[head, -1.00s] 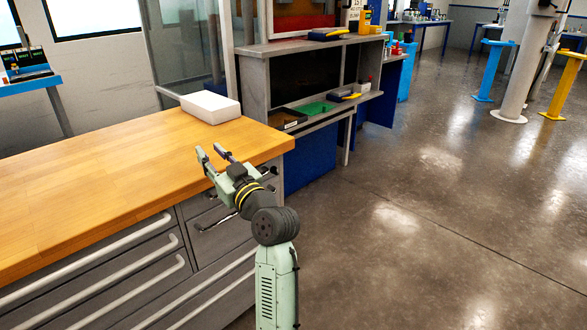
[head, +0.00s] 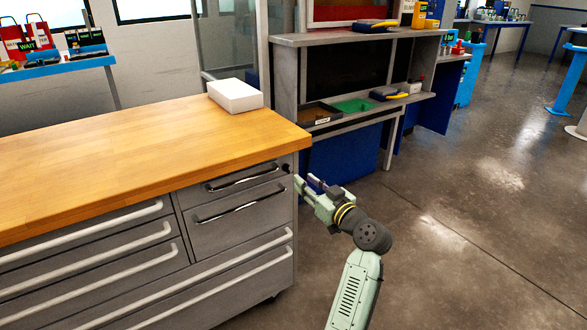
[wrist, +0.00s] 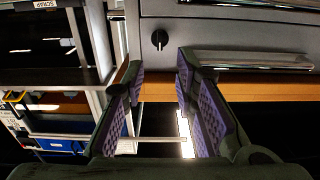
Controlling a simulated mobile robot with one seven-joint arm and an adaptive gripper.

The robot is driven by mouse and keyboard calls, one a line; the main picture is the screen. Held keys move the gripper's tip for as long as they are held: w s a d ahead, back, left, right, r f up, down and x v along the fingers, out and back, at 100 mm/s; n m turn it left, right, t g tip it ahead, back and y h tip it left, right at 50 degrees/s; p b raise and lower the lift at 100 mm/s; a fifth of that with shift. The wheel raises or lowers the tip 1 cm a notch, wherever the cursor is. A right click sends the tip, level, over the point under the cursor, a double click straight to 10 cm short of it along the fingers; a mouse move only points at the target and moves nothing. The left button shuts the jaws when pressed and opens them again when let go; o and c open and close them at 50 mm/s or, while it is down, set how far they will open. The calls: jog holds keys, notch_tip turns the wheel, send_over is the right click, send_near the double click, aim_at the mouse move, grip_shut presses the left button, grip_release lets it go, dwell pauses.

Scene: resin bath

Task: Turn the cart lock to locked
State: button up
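The cart lock (head: 286,168) is a small dark knob at the top right of the grey drawer cart (head: 240,236), just under the wooden top. In the wrist view the lock (wrist: 159,40) shows as a black knob on the grey front, its handle roughly upright in that picture. My gripper (head: 305,181) is open and empty, just right of the lock in the head view. In the wrist view my gripper (wrist: 160,70) has its two purple-padded fingers spread, with the lock beyond and between their tips, apart from them. I cannot read any lock markings.
A white block (head: 236,96) lies on the wooden top (head: 130,145). Drawer handles (head: 240,205) stick out from the cart front. A grey shelf unit (head: 284,75) with trays stands behind. The floor (head: 470,230) to the right is clear.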

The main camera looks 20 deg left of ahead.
aim_at(289, 168)
jog(key=p+x, duration=0.1)
jog(key=x, duration=0.7)
jog(key=shift+w+a, duration=0.15)
jog(key=shift+a, duration=0.05)
jog(key=shift+c, duration=0.4)
grip_shut()
